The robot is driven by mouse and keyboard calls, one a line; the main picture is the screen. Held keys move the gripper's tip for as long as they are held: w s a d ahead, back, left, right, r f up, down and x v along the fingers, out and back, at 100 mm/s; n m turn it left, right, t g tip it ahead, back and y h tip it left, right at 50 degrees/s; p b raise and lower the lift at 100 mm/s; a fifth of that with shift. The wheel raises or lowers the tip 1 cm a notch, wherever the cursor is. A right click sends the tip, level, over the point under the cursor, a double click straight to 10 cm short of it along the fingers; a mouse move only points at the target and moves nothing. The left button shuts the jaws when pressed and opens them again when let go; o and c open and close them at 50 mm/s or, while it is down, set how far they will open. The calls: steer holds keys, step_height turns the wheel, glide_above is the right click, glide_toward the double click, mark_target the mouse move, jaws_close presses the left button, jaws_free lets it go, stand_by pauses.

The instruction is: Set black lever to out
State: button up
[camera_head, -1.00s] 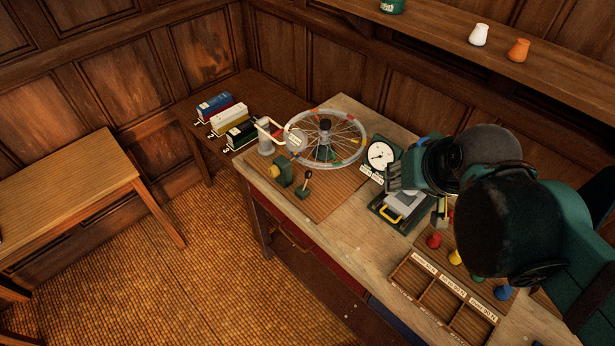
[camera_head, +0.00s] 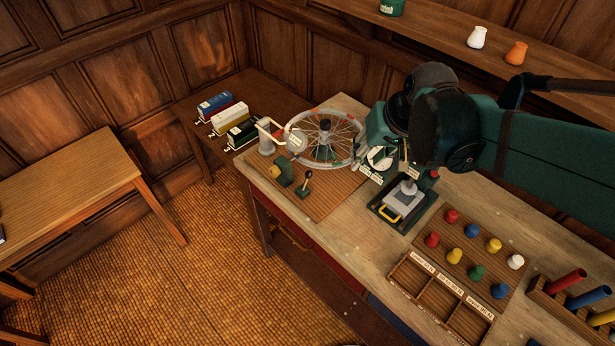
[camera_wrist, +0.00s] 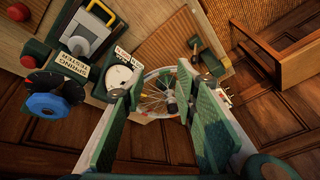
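The black lever (camera_head: 307,178) stands on a wooden board at the front left of the bench, with a black ball knob on a thin shaft. A green block with a yellow knob (camera_head: 281,172) is beside it. A dark knob near a green block shows at the top of the wrist view (camera_wrist: 195,43); I cannot tell for sure that it is the lever. No out marking is readable. My gripper (camera_wrist: 160,75) is open and empty, its two green fingers apart. In the head view it hangs over the dial gauge, right of the lever and apart from it, partly hidden by my arm.
A spoked wheel (camera_head: 341,122) stands behind the lever. The dial gauge (camera_wrist: 118,80) and spring tester (camera_head: 403,203) are right of the wheel. Coloured pegs (camera_head: 454,256) and a compartment tray (camera_head: 425,288) lie farther right.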

steer(key=w+a+f+g+y+p, duration=0.1)
steer(key=w+a+f+g, duration=0.1)
steer(key=w+a+f, duration=0.4)
steer(key=n+g+y+p, duration=0.1)
steer(key=g+p, duration=0.1)
glide_above(310, 173)
steer(key=d, duration=0.3)
step_height(310, 173, down, 8)
steer(key=r, duration=0.1)
steer(key=shift+w+a+f+g, duration=0.15)
steer(key=shift+a+f, duration=0.15)
steer(key=shift+f, duration=0.2)
steer(key=shift+w+a+f+g, duration=0.15)
steer(key=shift+a+f, duration=0.1)
steer(key=shift+f, duration=0.2)
steer(key=shift+s, duration=0.1)
steer(key=shift+a+f, duration=0.1)
steer(key=shift+f, duration=0.05)
steer(key=shift+x, duration=3.7)
jaws_close()
